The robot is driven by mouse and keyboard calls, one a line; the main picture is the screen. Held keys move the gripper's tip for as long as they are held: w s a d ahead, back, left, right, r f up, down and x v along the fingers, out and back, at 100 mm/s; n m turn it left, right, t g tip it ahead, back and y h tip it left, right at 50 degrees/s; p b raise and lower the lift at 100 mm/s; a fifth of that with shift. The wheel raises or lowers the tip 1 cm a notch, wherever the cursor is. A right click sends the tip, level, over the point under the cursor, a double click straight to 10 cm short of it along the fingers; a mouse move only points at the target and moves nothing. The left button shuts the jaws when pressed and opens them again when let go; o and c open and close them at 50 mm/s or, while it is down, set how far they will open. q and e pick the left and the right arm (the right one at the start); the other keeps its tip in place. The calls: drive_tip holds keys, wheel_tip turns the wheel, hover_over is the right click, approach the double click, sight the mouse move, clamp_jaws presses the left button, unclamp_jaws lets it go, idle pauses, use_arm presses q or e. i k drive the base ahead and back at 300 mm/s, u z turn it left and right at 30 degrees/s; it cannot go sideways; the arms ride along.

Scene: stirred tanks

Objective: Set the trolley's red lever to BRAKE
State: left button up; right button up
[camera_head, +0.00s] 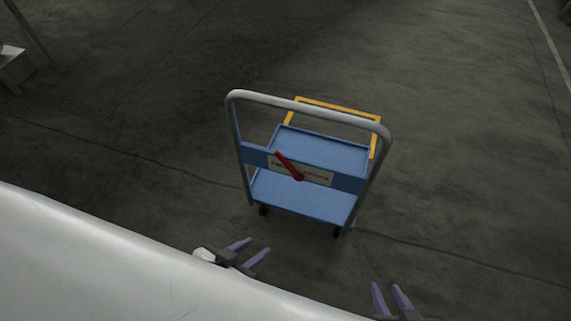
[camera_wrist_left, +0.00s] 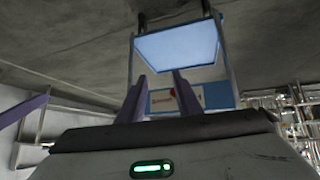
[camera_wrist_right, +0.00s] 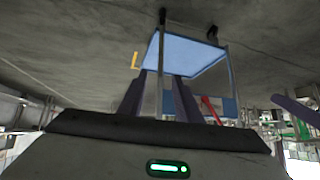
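The blue trolley (camera_head: 310,205) stands on the floor ahead, with a grey tube handle frame (camera_head: 310,104). A blue crossbar carries a pale label plate (camera_head: 318,176), its lettering too small to read surely. The red lever (camera_head: 288,166) is on this plate, its free end tilted up and left from its lower-right pivot. The lever also shows in the right wrist view (camera_wrist_right: 211,110), and partly in the left wrist view (camera_wrist_left: 172,92). My left gripper (camera_head: 259,246) is open and empty, short of the trolley. My right gripper (camera_head: 386,286) is open and empty, lower right of it.
A yellow frame (camera_head: 338,107) rises at the trolley's far end. A grey structure (camera_head: 14,64) stands at the far left. The concrete floor around the trolley is clear. Racks or shelving (camera_wrist_left: 285,110) show at the right of the left wrist view.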

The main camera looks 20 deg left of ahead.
sight(287, 164)
drive_tip(key=k, duration=0.5)
drive_tip(key=u, duration=0.75)
drive_tip(key=i, duration=0.8)
drive_tip(key=z, duration=0.7)
drive_tip(key=i, duration=0.5)
